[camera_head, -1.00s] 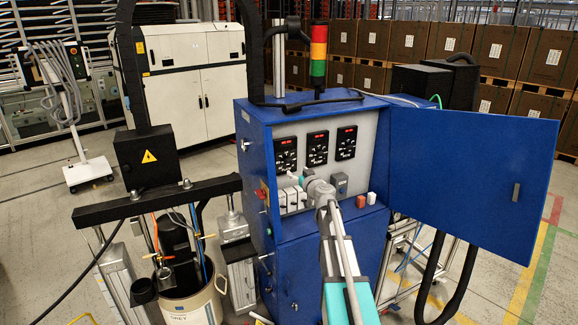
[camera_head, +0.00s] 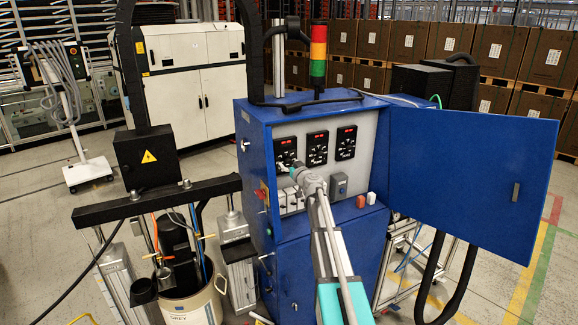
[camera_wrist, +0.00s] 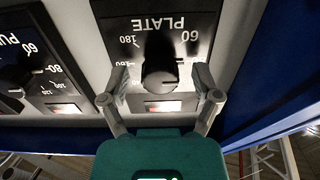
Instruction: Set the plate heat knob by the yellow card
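The plate heat knob (camera_wrist: 159,74) is black and sits on a black dial panel lettered PLATE (camera_wrist: 163,24), upside down in the wrist view. Numbers such as 60 and 180 surround it. Its exact setting is hard to read. In the head view, this panel (camera_head: 286,147) is the leftmost of three on the blue cabinet. My gripper (camera_wrist: 160,79) is open, with one finger on each side of the knob; gaps show between fingers and knob. In the head view my gripper (camera_head: 294,168) is at the lower part of this panel, hiding its knob. I cannot make out a yellow card.
A neighbouring dial panel (camera_wrist: 31,60) is close on the left in the wrist view. White switches (camera_head: 291,200) and a grey block (camera_head: 338,184) sit below the dials. The blue cabinet door (camera_head: 470,180) stands open at the right.

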